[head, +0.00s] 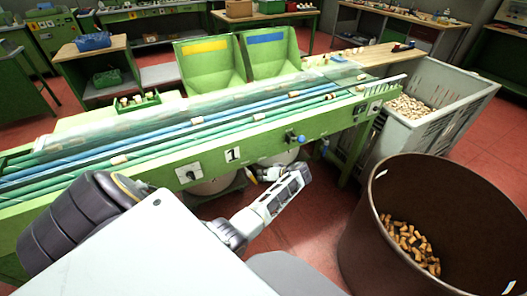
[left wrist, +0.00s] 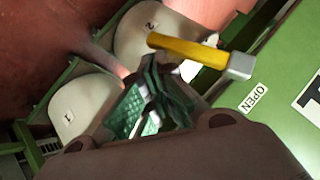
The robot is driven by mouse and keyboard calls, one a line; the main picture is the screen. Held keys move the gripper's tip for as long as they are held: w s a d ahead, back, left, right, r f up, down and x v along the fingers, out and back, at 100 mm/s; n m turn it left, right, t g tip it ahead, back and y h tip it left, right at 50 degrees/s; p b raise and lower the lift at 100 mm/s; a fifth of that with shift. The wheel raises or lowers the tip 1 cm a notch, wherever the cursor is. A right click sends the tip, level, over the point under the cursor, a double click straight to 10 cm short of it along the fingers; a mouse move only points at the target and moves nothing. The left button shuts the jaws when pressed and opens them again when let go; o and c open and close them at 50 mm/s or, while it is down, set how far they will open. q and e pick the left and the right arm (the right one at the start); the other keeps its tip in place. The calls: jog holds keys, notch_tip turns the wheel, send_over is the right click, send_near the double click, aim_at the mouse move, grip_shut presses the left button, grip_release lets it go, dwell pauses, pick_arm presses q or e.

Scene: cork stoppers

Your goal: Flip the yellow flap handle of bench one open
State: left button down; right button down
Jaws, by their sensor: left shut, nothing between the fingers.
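The yellow flap handle (left wrist: 187,50) of bench one shows in the left wrist view, with a grey metal block at its bench end. It sticks out from the green bench side (left wrist: 285,75) beside a white OPEN label (left wrist: 254,97). In the head view a small yellow piece of it (head: 253,176) shows below the front of bench one, under the number 1 sign (head: 233,155). My left gripper (left wrist: 152,92) is shut and empty, its green-padded fingers close beside the handle. I cannot tell whether they touch it. My right gripper is not in view.
Pale containers marked 1 (left wrist: 82,108) and 2 (left wrist: 145,38) stand under the bench. A blue knob (head: 301,139) sits on the bench front. A large brown bin (head: 365,225) with corks stands at right, before a grey crate (head: 440,130). Red floor lies between.

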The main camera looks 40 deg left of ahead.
pick_arm(q)
jog(key=shift+s+a+f, duration=0.3)
jog(key=shift+s+f, duration=0.35)
jog(key=shift+f, duration=0.05)
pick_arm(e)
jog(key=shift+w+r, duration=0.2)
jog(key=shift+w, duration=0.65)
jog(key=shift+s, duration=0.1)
pick_arm(q)
jog(key=v, duration=1.2)
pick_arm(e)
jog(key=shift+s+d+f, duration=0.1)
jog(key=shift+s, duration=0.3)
pick_arm(q)
jog(key=shift+s, duration=0.1)
